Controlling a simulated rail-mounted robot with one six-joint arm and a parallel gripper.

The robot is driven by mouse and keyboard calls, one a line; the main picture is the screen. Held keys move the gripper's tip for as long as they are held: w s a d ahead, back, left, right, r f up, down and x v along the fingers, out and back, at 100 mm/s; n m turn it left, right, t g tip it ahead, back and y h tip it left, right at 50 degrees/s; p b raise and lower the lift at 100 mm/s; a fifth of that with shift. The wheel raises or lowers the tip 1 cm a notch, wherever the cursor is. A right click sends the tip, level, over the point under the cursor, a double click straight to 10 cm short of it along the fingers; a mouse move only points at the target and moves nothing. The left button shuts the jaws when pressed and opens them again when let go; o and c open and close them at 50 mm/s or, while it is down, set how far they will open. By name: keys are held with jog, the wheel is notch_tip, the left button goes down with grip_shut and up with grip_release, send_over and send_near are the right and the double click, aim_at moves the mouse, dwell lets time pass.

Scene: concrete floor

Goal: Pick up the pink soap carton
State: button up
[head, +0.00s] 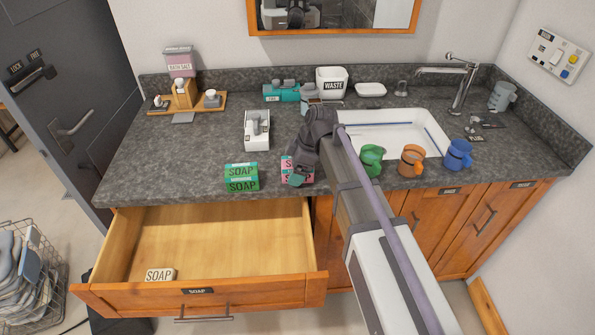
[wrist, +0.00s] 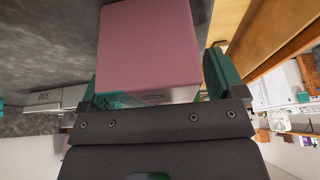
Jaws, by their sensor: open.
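The pink soap carton (head: 287,163) stands near the counter's front edge in the head view, partly hidden by my gripper (head: 300,175). In the wrist view the pink carton (wrist: 150,45) fills the upper middle, with a plain pink face towards the camera. My gripper's green-padded fingers (wrist: 160,85) are open, one on each side of the carton. A gap shows on the right side; on the left I cannot tell whether the finger touches it.
Green (head: 371,160), orange (head: 412,160) and blue (head: 457,155) mugs stand right of my arm. An open drawer (head: 230,235) below holds a white soap (head: 160,275).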

jog(key=shift+f, duration=0.25)
jog(key=shift+c, duration=0.2)
jog(key=c, duration=1)
